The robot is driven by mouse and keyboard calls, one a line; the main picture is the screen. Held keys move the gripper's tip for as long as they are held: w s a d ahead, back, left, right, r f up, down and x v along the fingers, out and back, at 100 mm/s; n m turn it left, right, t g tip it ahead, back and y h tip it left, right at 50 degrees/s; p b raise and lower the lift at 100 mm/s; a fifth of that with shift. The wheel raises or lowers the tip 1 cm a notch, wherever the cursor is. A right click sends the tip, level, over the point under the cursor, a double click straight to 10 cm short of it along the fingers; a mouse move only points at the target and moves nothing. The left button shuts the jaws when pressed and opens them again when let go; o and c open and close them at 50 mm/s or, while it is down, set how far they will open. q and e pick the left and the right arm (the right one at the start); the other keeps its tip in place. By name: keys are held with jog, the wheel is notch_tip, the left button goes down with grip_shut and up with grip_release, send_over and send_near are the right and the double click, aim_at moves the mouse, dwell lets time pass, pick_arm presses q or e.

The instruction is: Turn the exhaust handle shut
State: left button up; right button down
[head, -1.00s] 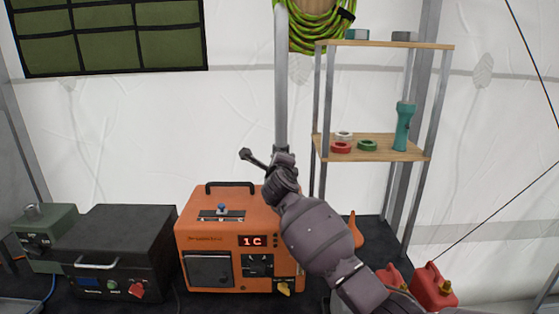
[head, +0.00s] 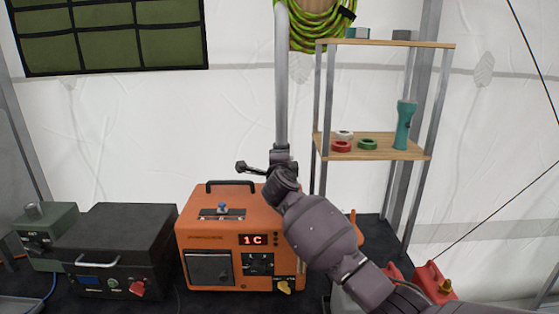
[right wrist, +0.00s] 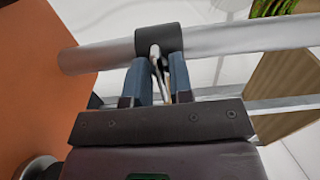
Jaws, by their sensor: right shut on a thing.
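The exhaust pipe (head: 282,90) rises behind the orange box (head: 238,234) in the head view. In the right wrist view the pipe (right wrist: 235,38) carries a dark collar (right wrist: 159,40), and a slim metal handle (right wrist: 155,57) juts from it. My right gripper (right wrist: 159,78) is shut on this handle, with a blue-grey finger on either side. In the head view my right gripper (head: 281,166) is against the pipe just above the box and hides most of the grip. A dark bar (head: 251,168) sticks out left there; I cannot tell whether it belongs to the gripper. My left gripper is out of view.
A dark case (head: 122,230) and a green unit (head: 46,232) stand left of the box. A metal-legged shelf (head: 385,149) with tape rolls and a teal flashlight (head: 404,126) is close on the right. A red can (head: 433,284) stands below it.

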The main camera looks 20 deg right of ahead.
jog(key=c, duration=1.2)
grip_release()
jog(key=shift+c, duration=0.2)
jog(key=v, duration=1.1)
jog(key=shift+b, duration=0.4)
